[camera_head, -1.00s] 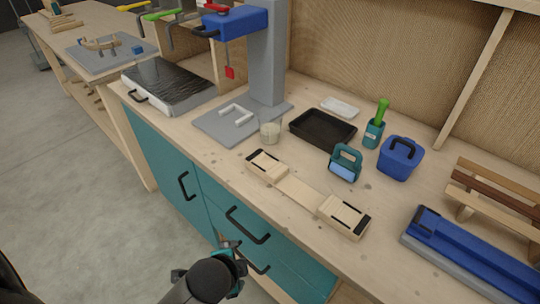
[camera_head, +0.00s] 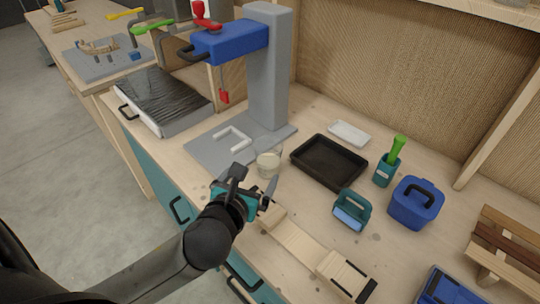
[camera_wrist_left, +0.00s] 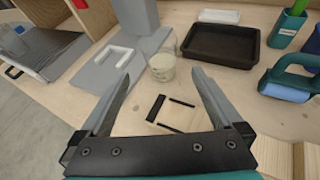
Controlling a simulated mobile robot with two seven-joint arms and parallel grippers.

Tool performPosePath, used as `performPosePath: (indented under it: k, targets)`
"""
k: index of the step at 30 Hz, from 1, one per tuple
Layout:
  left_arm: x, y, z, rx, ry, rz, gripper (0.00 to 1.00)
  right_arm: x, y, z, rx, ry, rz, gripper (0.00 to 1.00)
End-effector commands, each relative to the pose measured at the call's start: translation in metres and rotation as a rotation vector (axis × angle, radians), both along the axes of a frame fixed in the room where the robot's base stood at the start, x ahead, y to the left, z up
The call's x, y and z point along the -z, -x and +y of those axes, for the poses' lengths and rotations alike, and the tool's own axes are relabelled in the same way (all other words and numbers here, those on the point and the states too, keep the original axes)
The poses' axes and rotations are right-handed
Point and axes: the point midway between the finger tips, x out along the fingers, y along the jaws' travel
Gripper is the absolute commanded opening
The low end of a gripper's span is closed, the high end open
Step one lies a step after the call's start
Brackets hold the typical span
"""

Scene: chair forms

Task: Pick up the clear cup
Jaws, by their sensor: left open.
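The clear cup (camera_head: 268,162) stands upright on the wooden bench top, beside the grey base plate of the blue and grey press. In the left wrist view the cup (camera_wrist_left: 162,66) appears ahead of the fingers, near the middle, with pale contents or a pale lower part. My left gripper (camera_head: 256,184) is just in front of the cup. Its two fingers are spread apart in the left wrist view (camera_wrist_left: 163,88), with nothing between them but the bench and part of a wooden piece. The cup is apart from the finger pads as far as I can tell. My right gripper is not in view.
A black tray (camera_head: 328,162) lies right of the cup. The grey press (camera_head: 268,75) rises behind it. A teal-handled tool (camera_head: 351,209), a blue box (camera_head: 415,203) and a teal holder (camera_head: 386,170) stand further right. A wooden block piece (camera_head: 300,247) lies in front.

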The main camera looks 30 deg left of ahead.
Motion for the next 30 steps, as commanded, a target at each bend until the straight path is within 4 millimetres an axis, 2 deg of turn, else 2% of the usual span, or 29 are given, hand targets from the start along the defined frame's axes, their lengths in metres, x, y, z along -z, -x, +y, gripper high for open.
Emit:
performPosePath:
  k: [4,12,23,30]
  targets:
    - [0.010,-0.023,0.005,-0.003,0.002,-0.003,1.00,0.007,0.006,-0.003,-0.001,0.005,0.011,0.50]
    - [0.029,-0.067,0.013,-0.004,0.004,-0.002,1.00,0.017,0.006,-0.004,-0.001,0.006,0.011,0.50]
    - [0.039,-0.091,0.018,-0.004,0.007,0.000,1.00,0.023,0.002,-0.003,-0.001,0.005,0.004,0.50]
    - [0.051,-0.120,0.025,-0.005,0.007,0.001,1.00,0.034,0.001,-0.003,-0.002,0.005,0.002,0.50]
